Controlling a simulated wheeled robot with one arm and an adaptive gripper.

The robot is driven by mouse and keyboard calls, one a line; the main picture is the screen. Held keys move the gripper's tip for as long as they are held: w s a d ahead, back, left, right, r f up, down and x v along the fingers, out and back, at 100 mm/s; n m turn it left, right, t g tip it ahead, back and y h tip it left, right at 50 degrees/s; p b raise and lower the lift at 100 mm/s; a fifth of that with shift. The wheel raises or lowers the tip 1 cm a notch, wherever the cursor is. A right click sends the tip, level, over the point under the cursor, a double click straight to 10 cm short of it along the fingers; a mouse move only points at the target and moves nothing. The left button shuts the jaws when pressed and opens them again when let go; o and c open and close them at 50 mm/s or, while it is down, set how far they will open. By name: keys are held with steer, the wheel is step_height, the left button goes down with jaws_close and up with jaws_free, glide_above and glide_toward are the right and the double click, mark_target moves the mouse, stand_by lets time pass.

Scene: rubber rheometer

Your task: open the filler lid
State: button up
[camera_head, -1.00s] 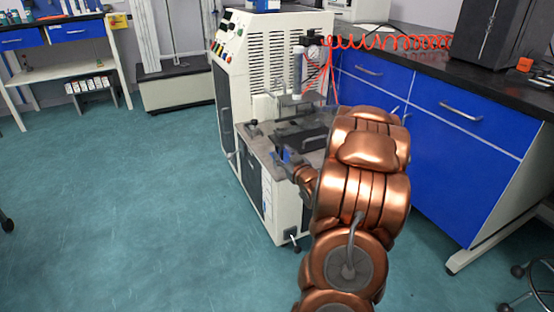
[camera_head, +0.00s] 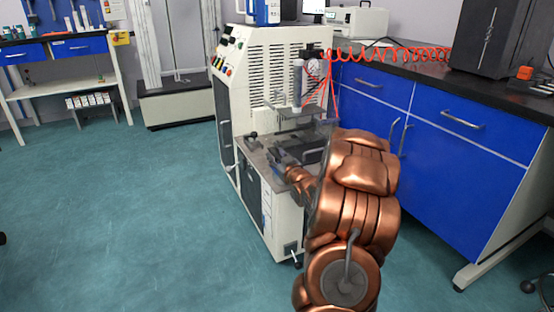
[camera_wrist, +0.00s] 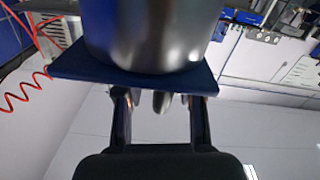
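The rheometer (camera_head: 272,75) is a tall cream machine with a vented front and an open work area at mid height. I cannot pick out a filler lid in either view. My copper arm reaches toward the work area in the head view, and its end there is hard to make out against the dark machine parts. In the wrist view my gripper (camera_wrist: 160,108) has its two dark fingers spread apart. A large silver cylinder (camera_wrist: 155,35) and a dark blue plate (camera_wrist: 75,66) fill the view just beyond the fingertips. Small rounded metal shapes show between the fingers; I see no grip on them.
A blue-fronted cabinet (camera_head: 460,130) with a dark counter stands right of the machine. A coiled red hose (camera_head: 395,54) runs above the counter. A workbench (camera_head: 60,60) stands at far left. The teal floor (camera_head: 110,210) left of the machine is clear.

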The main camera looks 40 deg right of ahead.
jaws_close()
stand_by(0.4)
stand_by(0.4)
